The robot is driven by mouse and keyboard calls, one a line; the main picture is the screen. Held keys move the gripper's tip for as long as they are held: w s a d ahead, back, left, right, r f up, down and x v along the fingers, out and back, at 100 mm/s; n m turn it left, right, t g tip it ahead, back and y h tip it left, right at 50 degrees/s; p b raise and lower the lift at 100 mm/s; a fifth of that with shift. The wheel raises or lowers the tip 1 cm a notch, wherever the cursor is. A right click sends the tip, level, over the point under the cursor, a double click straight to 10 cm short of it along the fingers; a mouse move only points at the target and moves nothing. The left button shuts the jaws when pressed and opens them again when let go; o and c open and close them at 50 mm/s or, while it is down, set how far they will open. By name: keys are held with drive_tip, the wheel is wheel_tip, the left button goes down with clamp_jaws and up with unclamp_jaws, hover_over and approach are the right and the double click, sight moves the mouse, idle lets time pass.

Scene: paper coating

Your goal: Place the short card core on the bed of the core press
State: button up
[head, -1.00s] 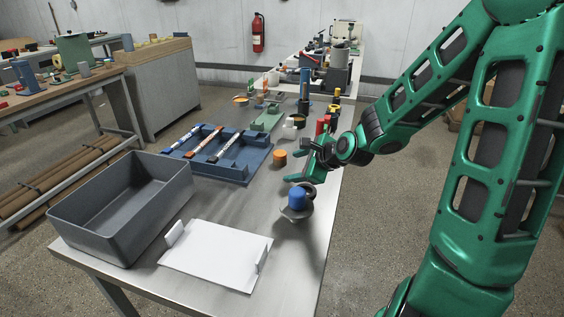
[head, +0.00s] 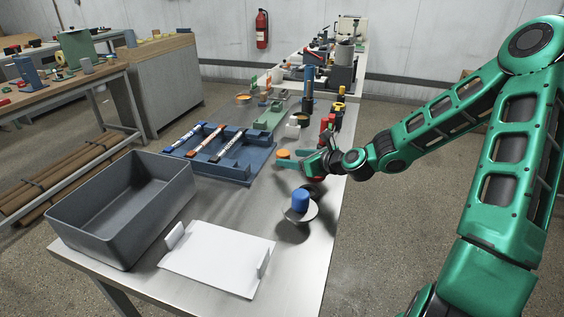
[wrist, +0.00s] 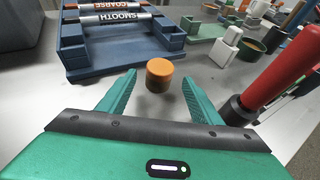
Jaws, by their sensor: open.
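A short orange-brown cylinder (head: 283,154), which looks like the short card core, stands upright on the metal bench. In the wrist view the cylinder (wrist: 159,74) is straight ahead, near the tips of my two green fingers. My gripper (head: 288,158) is open, low over the bench at the cylinder; its fingertips also show in the wrist view (wrist: 159,80). I see bare bench between the cylinder and each finger. Fingers partly hide the cylinder in the head view. Grey machinery (head: 342,68) stands at the bench's far end; I cannot tell which item is the core press.
A blue tray (head: 235,172) with labelled rollers lies left of the gripper. A red-handled tool (wrist: 285,75) stands close on the right.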

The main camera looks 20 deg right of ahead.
sight(288, 158)
drive_tip(key=shift+x, duration=2.8)
drive_tip(key=shift+c, duration=0.3)
drive_tip(key=c, duration=1.2)
drive_tip(key=shift+o, duration=0.2)
drive_tip(key=shift+r, duration=0.1)
